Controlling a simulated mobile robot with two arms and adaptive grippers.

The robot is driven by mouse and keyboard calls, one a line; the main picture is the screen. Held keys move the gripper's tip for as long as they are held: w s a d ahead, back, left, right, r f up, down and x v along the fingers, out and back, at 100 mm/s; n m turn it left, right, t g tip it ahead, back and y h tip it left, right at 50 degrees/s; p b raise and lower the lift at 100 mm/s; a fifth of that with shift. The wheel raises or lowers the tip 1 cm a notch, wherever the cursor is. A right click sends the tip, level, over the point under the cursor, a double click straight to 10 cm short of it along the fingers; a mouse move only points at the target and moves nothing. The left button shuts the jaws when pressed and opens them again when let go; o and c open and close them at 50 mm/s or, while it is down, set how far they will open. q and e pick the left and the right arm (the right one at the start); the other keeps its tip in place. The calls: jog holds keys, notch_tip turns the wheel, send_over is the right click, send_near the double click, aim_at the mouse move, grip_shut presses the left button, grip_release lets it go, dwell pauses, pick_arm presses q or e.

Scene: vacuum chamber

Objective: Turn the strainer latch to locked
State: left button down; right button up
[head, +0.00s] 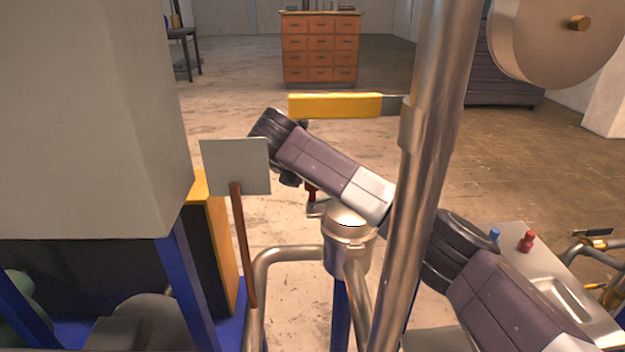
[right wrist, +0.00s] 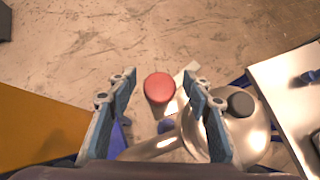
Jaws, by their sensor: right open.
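The strainer (head: 345,238) is a round metal pot with a domed lid, low in the middle of the head view. It also shows at the right of the right wrist view (right wrist: 222,132), with a dark knob on top. The latch's red handle (head: 311,190) is beside it, partly hidden by my arm. In the right wrist view the round red end of the latch handle (right wrist: 159,87) lies between my fingers, with a gap on both sides. My right gripper (right wrist: 160,82) is open and points down over it. My left gripper is out of view.
A steel pipe (head: 430,130) with a yellow lever (head: 335,105) rises beside my right arm. A grey paddle on a wooden stick (head: 235,165) stands to the left. A steel tray table (head: 510,260) with small red and blue items is at the right.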

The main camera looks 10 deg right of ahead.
notch_tip(320, 180, up, 10)
jog(key=shift+f, duration=0.1)
dwell(0.4)
